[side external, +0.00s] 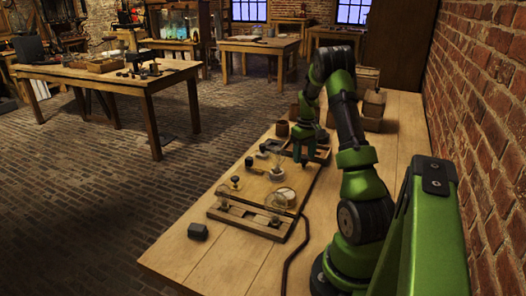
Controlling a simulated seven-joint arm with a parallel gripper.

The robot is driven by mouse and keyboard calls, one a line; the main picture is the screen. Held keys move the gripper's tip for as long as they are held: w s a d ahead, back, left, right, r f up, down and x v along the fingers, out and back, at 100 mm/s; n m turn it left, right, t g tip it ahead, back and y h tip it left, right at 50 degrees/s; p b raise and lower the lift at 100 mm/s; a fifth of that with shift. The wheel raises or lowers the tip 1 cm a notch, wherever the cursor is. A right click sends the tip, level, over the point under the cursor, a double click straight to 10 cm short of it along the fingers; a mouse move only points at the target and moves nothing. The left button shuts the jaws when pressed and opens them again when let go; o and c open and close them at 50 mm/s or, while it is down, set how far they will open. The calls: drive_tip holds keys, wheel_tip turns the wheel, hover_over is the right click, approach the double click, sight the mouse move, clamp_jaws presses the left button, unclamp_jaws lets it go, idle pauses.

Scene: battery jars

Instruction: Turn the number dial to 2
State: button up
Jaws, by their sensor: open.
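A wooden board (228,206) lies on the workbench with several small fittings on it. A small round pale-faced disc (287,193) sits near its front right; it may be the number dial, but no digits or pointer can be read at this size. My gripper (311,158) is open, pointing down over the far right part of the board, beyond the pale disc and apart from it. Its fingers are empty as far as I can see. They partly hide the board's far right end.
Dark knobs (236,181) and clear glass pieces stand on the board. A dark block (198,232) lies at the bench's front left. A brown pot (282,129) and wooden boxes (374,104) stand farther back. A dark cable (286,272) runs along the board's right. A brick wall (490,120) borders the right.

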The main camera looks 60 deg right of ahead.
drive_tip(key=c, duration=1.1)
drive_tip(key=shift+o, duration=0.2)
drive_tip(key=shift+m, duration=0.3)
drive_tip(key=m, duration=0.5)
drive_tip(key=shift+m, duration=0.4)
drive_tip(key=m, duration=0.5)
drive_tip(key=shift+s, duration=0.1)
drive_tip(key=shift+m, duration=0.3)
